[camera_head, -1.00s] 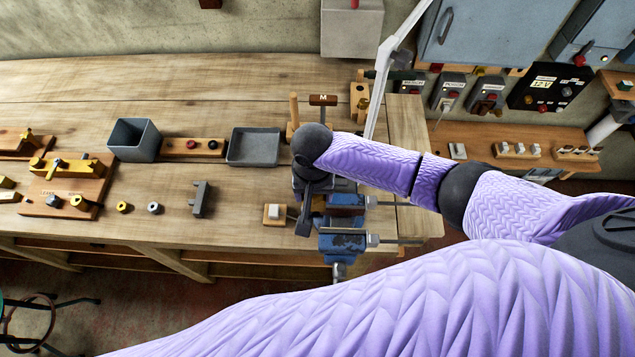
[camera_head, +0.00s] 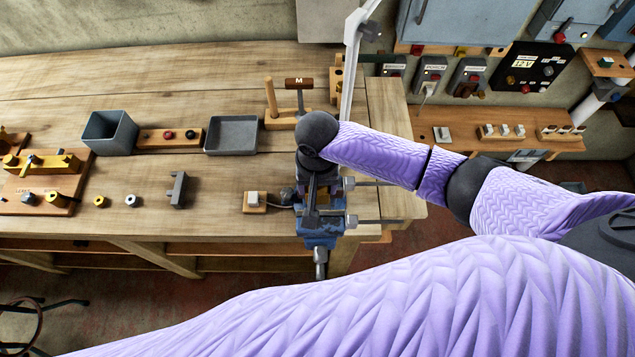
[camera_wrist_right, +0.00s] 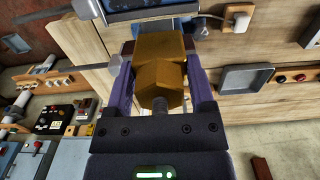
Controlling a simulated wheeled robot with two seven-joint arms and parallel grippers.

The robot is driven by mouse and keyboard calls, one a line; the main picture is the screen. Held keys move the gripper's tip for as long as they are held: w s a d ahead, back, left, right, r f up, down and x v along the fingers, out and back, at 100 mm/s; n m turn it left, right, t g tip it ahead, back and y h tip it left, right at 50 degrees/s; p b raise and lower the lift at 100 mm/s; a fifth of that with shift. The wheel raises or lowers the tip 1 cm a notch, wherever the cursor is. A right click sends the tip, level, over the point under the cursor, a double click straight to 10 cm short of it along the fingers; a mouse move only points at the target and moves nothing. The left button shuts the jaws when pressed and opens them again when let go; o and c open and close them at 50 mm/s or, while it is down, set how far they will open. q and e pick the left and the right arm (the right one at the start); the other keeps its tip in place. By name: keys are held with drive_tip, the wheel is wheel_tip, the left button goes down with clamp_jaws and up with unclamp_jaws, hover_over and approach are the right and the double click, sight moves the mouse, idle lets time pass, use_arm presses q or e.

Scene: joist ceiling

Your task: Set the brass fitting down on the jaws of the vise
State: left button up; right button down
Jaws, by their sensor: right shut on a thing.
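The brass fitting (camera_wrist_right: 160,80) shows in the right wrist view as a yellow hex body with a block beyond it. My right gripper (camera_wrist_right: 160,75) is shut on it, one finger on each side. In the head view my right gripper (camera_head: 312,200) points down over the blue vise (camera_head: 320,238) at the bench's front edge. The wrist and arm hide most of the vise jaws and the fitting there. Part of the vise (camera_wrist_right: 140,8) shows at the top of the wrist view, past the fitting. I cannot tell whether the fitting touches the jaws. My left gripper is not in view.
Left of the vise are a small switch block (camera_head: 255,202) with a cable and a grey upright bracket (camera_head: 178,190). A grey tray (camera_head: 232,135), a grey bin (camera_head: 110,132) and a mallet stand (camera_head: 285,115) are behind. Open bench (camera_head: 215,175) lies between.

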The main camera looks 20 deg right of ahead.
sight(318, 199)
drive_tip(key=shift+f+b, duration=1.55)
drive_tip(key=shift+f, duration=0.95)
drive_tip(key=shift+f, duration=0.3)
unclamp_jaws()
drive_tip(key=shift+r, duration=0.1)
wheel_tip(318, 199, up, 10)
drive_tip(key=shift+f+p, duration=0.1)
drive_tip(key=shift+p, duration=0.85)
